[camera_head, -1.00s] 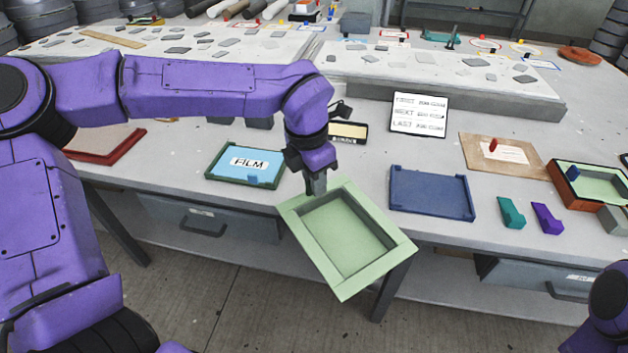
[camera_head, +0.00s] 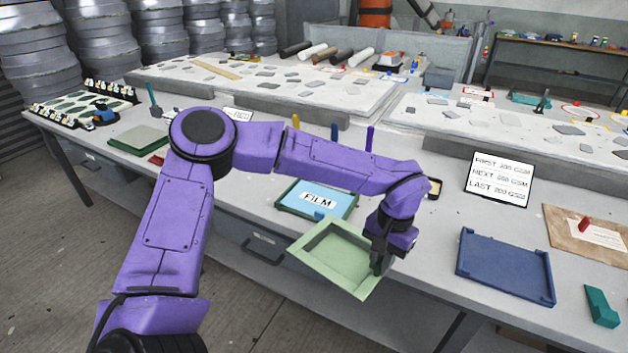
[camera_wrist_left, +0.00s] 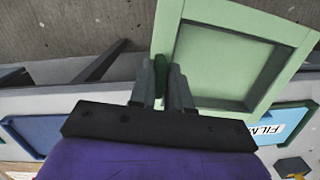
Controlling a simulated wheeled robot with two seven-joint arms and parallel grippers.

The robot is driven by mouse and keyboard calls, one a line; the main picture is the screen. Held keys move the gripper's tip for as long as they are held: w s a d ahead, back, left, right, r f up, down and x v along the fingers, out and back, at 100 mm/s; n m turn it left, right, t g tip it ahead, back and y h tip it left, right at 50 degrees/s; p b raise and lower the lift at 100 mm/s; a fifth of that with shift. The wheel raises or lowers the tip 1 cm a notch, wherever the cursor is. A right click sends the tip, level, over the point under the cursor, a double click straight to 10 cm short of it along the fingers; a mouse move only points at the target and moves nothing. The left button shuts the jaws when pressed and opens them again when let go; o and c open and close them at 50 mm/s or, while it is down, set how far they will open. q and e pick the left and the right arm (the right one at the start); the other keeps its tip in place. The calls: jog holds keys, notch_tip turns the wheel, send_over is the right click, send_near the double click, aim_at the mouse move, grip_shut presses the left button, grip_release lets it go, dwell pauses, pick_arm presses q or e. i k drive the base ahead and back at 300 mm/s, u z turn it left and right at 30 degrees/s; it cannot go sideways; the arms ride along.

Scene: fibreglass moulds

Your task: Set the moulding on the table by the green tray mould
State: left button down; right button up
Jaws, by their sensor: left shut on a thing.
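The moulding (camera_head: 338,254) is a pale green, shallow rectangular tray with a wide flat rim. My left gripper (camera_head: 378,262) is shut on its right-hand rim and holds it tilted in front of the table's front edge, above the floor. In the left wrist view the two fingers (camera_wrist_left: 164,82) pinch the rim of the moulding (camera_wrist_left: 228,72). My right gripper is out of view.
A green-edged tray with a blue FILM sheet (camera_head: 317,199) lies just behind the moulding. A blue tray (camera_head: 505,267), a teal piece (camera_head: 601,306) and a sign (camera_head: 499,179) are to the right. A rack of small items (camera_head: 85,104) stands far left. Bare tabletop (camera_head: 245,205) shows left of the FILM tray.

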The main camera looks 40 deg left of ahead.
aim_at(253, 182)
jog(key=k, duration=0.95)
jog(key=u, duration=2.4)
jog(key=i, duration=0.85)
